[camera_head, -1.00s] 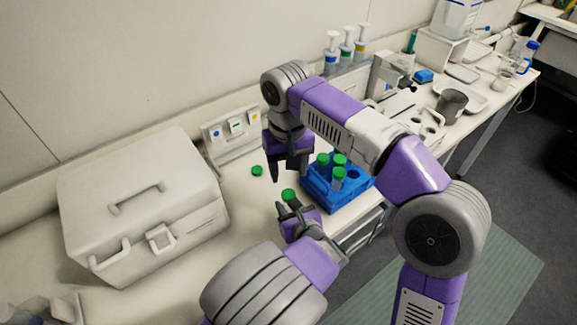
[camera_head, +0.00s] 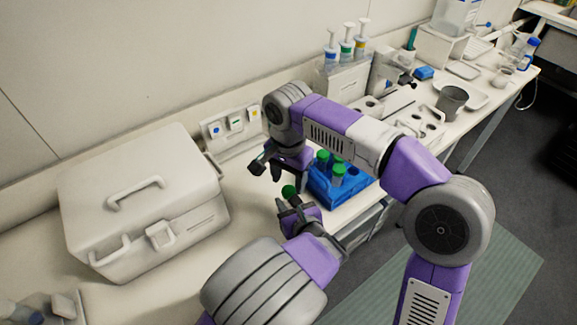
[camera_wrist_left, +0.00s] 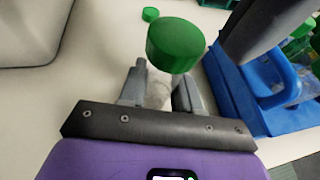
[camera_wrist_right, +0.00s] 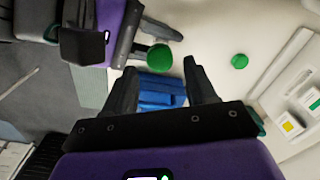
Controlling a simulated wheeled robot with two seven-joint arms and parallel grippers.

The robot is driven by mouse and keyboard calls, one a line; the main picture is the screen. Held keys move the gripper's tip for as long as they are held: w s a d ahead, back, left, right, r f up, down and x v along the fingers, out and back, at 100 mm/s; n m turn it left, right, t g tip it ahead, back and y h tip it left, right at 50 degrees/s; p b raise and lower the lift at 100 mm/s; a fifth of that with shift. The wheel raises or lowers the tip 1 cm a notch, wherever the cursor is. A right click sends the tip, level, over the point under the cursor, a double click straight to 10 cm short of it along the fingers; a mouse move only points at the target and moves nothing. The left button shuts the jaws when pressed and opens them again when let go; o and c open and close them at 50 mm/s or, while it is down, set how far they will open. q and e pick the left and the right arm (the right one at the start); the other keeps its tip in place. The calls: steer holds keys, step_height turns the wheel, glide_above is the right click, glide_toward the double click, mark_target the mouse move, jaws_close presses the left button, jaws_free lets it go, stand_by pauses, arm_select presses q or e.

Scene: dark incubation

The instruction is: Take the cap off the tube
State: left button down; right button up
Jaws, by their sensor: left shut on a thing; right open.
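My right gripper (camera_head: 267,170) is open and tilted, above and behind the capped tube. In the right wrist view the cap appears between its spread fingers, at or beyond their tips; I see no contact.
A blue rack (camera_head: 352,195) with several green-capped tubes stands just right of the grippers. A loose green cap (camera_wrist_right: 239,61) lies on the bench, also in the left wrist view (camera_wrist_left: 150,14). A large white case (camera_head: 140,205) stands to the left. Bottles (camera_head: 346,48) stand behind.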

mark_target(288, 190)
steer(key=shift+f, duration=1.65)
